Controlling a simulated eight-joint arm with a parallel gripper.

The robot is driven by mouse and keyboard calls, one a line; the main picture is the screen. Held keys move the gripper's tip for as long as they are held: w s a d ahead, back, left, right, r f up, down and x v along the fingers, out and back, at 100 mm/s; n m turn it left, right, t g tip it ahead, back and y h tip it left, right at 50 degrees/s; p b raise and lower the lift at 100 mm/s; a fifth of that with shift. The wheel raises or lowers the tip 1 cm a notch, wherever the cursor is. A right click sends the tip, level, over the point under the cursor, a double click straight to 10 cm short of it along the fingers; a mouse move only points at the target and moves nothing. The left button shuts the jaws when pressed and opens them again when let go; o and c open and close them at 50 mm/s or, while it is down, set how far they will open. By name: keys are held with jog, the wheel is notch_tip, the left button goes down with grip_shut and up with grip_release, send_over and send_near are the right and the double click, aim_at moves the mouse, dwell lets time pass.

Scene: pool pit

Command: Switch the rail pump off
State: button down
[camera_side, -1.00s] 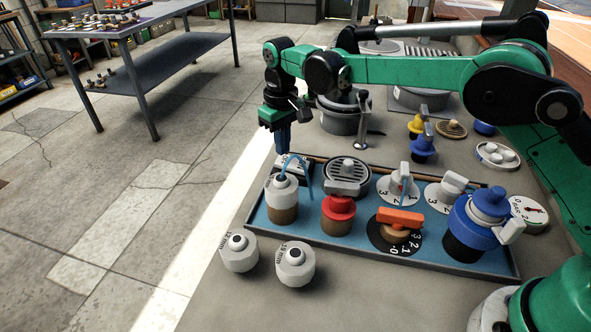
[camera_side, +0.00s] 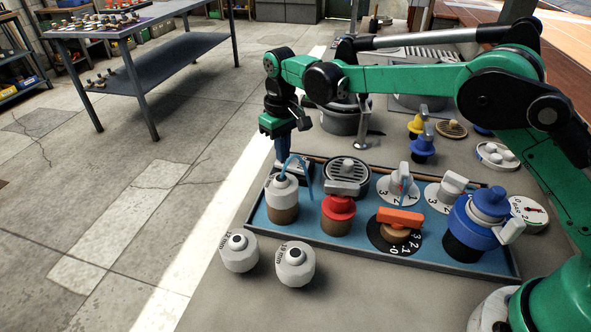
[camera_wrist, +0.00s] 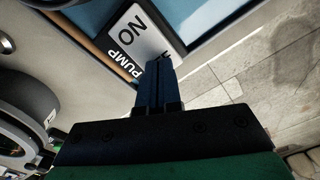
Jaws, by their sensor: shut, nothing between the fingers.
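The pump switch (camera_wrist: 143,34) is a pale rocker at the top of the wrist view, with "ON" and a partly covered "PUMP" label, both turned over in the picture. In the wrist view the fingertips (camera_wrist: 158,66) overlap the switch's lower edge. I cannot tell whether they touch it.
Two white knobs (camera_side: 240,252) (camera_side: 295,264) stand in front. Floor lies left.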

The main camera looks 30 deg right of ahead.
jog(key=shift+f, duration=0.35)
jog(key=shift+r, duration=3.55)
jog(key=shift+s+d+r, duration=0.1)
jog(key=shift+r, duration=0.05)
notch_tip(320, 180, up, 4)
jog(key=t, duration=0.1)
send_over(303, 165)
jog(key=s+d+r+m+t, duration=0.2)
jog(key=s+d+r+t, duration=0.1)
jog(key=s, duration=0.3)
jog(key=s+d+f+m+t, duration=0.1)
jog(key=s+d+f+t, duration=0.2)
jog(key=s, duration=0.7)
jog(key=shift+s+d+f, duration=0.4)
jog(key=shift+d+f, duration=0.3)
jog(key=shift+f, duration=0.15)
